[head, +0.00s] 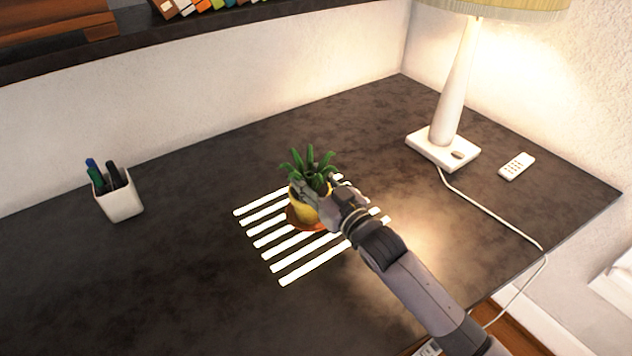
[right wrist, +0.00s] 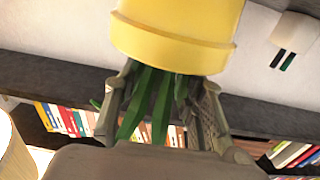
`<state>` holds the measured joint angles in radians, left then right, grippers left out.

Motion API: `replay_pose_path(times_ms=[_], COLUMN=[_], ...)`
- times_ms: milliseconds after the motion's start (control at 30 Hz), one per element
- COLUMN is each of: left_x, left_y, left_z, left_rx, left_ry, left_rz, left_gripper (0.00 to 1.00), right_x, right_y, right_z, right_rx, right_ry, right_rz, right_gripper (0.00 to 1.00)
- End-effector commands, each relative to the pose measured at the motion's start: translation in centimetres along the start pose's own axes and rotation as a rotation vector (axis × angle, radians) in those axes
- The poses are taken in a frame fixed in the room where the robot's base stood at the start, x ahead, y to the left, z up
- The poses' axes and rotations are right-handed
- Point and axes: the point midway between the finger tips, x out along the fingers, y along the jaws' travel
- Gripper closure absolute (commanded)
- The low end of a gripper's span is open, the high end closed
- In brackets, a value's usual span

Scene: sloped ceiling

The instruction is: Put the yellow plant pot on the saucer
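The yellow plant pot (head: 303,208) holds a spiky green plant and looks upright in the head view. It is over the terracotta saucer (head: 322,228), which lies on a white striped mat. Whether the pot touches the saucer is hard to see. My right gripper (head: 326,195) is at the pot's right side, near its rim. In the right wrist view the pot (right wrist: 175,30) appears upside down, and the fingers stand apart on both sides of the leaves. The pot's rim hides the fingertips, so a grip on it is unclear. My left gripper is out of view.
The striped mat (head: 283,263) lies on the dark desk. A white pen cup (head: 121,202) stands at left. A lamp (head: 452,105), its cord (head: 497,212) and a remote (head: 517,166) are at right. The desk's front left is clear.

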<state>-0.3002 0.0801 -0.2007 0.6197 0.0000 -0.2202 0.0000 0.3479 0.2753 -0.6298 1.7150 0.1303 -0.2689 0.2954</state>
Motion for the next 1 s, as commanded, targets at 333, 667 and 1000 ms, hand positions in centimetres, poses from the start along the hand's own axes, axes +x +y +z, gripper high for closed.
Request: replay_pose_path(times_ms=[333, 667, 1000], left_x=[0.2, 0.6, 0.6], left_y=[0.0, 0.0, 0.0], left_z=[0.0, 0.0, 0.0], left_rx=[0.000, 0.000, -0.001], left_ry=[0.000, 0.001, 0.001], left_rz=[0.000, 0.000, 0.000], left_gripper=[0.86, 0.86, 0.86], right_x=[-5.5, -11.2, -12.0], right_y=[0.0, 0.0, 0.0], right_z=[0.1, -0.1, -0.2], right_rx=[0.000, 0.000, 0.000], right_ry=[-0.002, -0.001, 0.001], right_rz=[0.000, 0.000, 0.000], right_gripper=[0.63, 0.63, 0.63])
